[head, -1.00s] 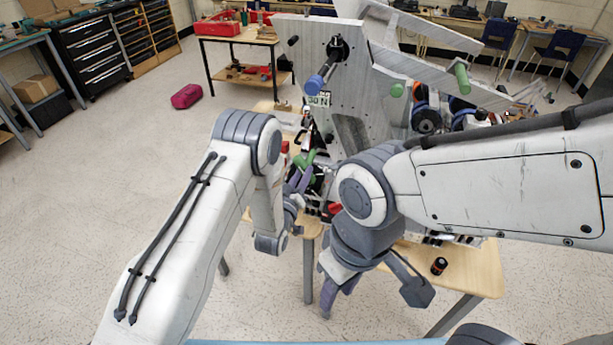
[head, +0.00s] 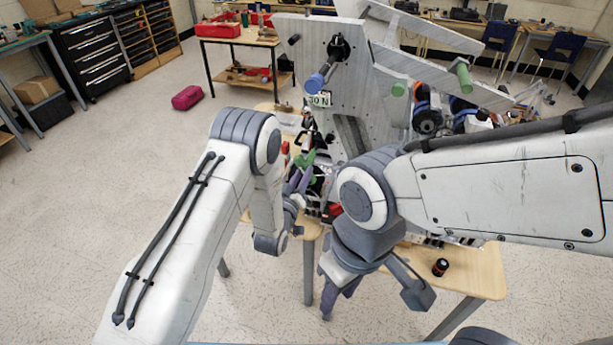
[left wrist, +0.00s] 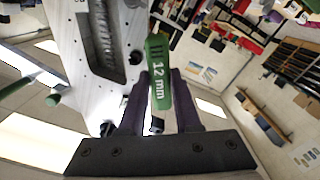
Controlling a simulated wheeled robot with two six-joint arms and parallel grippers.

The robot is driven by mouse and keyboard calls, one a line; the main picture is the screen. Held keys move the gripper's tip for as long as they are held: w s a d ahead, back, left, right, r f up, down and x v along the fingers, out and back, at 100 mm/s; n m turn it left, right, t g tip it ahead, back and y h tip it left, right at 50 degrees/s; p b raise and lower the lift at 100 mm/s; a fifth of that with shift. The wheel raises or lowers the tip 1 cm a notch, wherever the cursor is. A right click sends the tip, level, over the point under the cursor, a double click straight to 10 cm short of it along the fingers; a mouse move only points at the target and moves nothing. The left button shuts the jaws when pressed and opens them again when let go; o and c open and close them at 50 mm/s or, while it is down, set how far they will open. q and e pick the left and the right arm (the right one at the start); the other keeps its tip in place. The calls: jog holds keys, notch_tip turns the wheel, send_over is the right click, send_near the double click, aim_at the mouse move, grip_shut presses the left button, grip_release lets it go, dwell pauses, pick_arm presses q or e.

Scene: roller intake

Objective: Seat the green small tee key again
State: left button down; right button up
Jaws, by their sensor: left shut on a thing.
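The green key (left wrist: 158,75), marked "12 mm", is between the purple fingers of my left gripper (left wrist: 160,88) in the left wrist view. In the head view my left gripper (head: 300,181) is shut on it in front of the grey plate's lower left side, and a bit of green (head: 304,161) shows at the fingertips. The key's far end and whether it touches anything are hidden. My right gripper (head: 339,292) hangs lower, over the floor in front of the table.
The grey plate structure (head: 312,45) stands on a wooden table (head: 480,280), with a blue roller (head: 318,82) and green rods (head: 463,78) sticking out. A small black and red cylinder (head: 440,267) stands near the table's right front. Open floor lies to the left.

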pick_arm(q)
jog(key=shift+w, duration=0.15)
jog(key=shift+w+d+b, duration=0.15)
jog(key=shift+w+b, duration=0.25)
jog(key=shift+w+d, duration=0.1)
jog(key=shift+w, duration=0.1)
jog(key=shift+b, duration=0.35)
dwell(0.6)
jog(key=shift+b, duration=0.3)
